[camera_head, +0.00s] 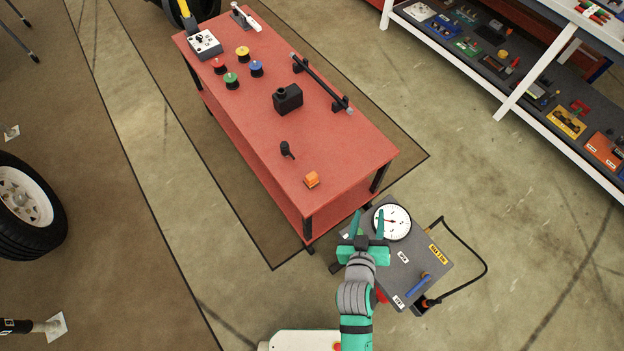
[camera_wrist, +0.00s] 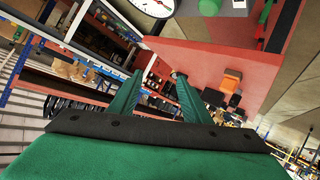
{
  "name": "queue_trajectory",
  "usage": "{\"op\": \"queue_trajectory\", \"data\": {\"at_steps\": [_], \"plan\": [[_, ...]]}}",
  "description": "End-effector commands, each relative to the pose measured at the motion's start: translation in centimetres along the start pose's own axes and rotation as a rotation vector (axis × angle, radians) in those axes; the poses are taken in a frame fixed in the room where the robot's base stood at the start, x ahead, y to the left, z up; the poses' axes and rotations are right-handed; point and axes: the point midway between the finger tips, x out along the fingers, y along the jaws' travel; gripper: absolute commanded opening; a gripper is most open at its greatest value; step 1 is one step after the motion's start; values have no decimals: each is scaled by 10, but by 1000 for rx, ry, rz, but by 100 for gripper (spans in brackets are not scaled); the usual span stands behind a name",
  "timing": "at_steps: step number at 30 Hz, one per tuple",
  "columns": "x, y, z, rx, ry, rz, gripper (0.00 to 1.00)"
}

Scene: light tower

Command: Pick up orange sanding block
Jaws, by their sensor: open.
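The orange sanding block (camera_head: 312,180) is a small orange cube on the near end of the red table (camera_head: 345,153), close to its front edge. It also shows as an orange shape in the wrist view (camera_wrist: 231,80), right of the fingers. My gripper (camera_head: 368,224) has two green fingers, spread apart with nothing between them. It is off the table's near right corner, apart from the block and to its lower right in the head view. In the wrist view, the fingers (camera_wrist: 159,78) point away from the camera.
A dark knob (camera_head: 287,149), a black box (camera_head: 288,98), a black rod (camera_head: 322,84) and several coloured buttons are farther along the table. A grey cart (camera_head: 425,264) with a round gauge (camera_head: 391,222) stands beside and below my gripper. White shelving (camera_head: 535,75) is at upper right.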

Motion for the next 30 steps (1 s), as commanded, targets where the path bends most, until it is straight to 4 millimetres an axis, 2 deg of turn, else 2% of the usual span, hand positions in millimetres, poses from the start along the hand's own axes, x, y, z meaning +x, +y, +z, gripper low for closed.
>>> {"op": "queue_trajectory", "data": {"at_steps": [1,6,12,16,20,23,26,30], "plan": [[20,7,-10,8,-10,28,44],[72,35,-29,54,-91,132,44],[117,56,-52,169,-204,241,44],[138,61,-64,269,-293,296,44],[152,54,-73,384,-397,331,44],[158,40,-80,479,-487,343,44],[161,17,-88,574,-587,340,44],[156,-26,-101,700,-743,313,44]]}}
